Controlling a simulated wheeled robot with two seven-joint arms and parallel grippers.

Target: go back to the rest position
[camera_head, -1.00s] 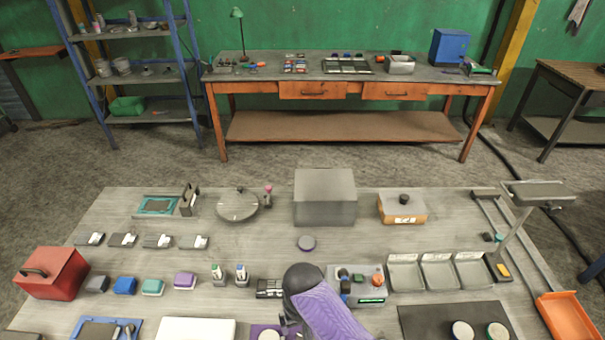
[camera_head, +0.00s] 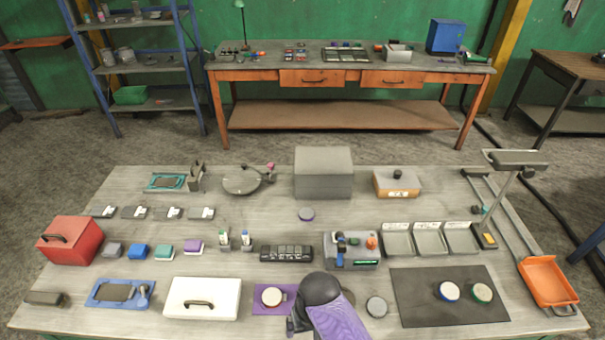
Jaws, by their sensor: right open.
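My right gripper (camera_head: 291,327) shows at the bottom centre, at the end of a purple and dark arm. It is open and appears empty, low over the front of the table beside the purple mat (camera_head: 288,307). A cream-topped disc (camera_head: 271,297) lies on that mat, to the left of the gripper and apart from it. My left gripper is not in view.
A white box (camera_head: 203,310) is left of the mat, and a black mat (camera_head: 420,312) with two discs is at right. A black switch strip (camera_head: 287,254) and a control box (camera_head: 352,262) stand behind my arm.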

